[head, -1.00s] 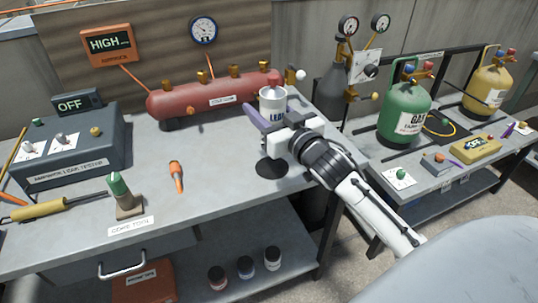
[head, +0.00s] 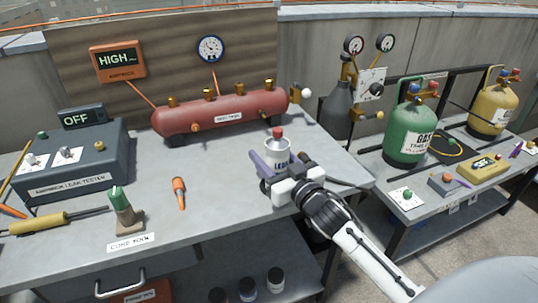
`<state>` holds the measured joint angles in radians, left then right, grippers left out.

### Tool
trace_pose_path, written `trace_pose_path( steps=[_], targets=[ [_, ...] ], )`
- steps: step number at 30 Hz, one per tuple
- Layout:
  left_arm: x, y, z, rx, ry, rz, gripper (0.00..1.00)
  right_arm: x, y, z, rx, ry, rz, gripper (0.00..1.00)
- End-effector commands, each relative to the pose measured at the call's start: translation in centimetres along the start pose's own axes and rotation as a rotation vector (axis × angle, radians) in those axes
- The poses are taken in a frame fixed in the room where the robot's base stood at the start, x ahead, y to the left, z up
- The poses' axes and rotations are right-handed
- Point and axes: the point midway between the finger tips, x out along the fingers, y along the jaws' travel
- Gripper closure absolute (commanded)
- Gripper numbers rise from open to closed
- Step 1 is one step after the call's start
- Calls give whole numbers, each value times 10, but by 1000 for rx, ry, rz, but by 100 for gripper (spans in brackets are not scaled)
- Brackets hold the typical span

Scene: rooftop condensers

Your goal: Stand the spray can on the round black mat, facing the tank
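The spray can (head: 278,150) is white with a red cap and dark lettering, and it stands upright in my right gripper (head: 279,168). The gripper's purple finger shows at the can's left side, and the gripper body covers the can's lower part. The lettering faces roughly toward me. The red tank (head: 222,114) lies behind and to the left of the can, on the same bench. The round black mat is almost wholly hidden under the can and gripper. I cannot tell whether the can's base touches it. My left gripper is not in view.
The grey bench (head: 215,215) is clear left of the can, up to an orange screwdriver (head: 178,193) and a green-topped tool (head: 122,210). A leak tester (head: 72,160) stands at left. A second bench at right holds a green cylinder (head: 408,135) and a yellow one (head: 492,108).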

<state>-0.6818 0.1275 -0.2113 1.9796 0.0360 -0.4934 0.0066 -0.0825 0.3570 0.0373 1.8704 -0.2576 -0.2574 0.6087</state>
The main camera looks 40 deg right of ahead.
Motion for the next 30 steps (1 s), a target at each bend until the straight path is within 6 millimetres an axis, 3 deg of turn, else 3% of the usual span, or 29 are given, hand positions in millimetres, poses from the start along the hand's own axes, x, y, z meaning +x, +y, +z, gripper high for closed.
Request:
trace_pose_path(
  steps=[3,14,30],
  targets=[
    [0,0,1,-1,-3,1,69,0,0,0,0,-1,0,37],
    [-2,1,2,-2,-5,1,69,-4,0,-1,0,-2,-1,37],
    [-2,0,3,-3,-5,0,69,-102,0,0,1,-4,0,37]
  ],
)
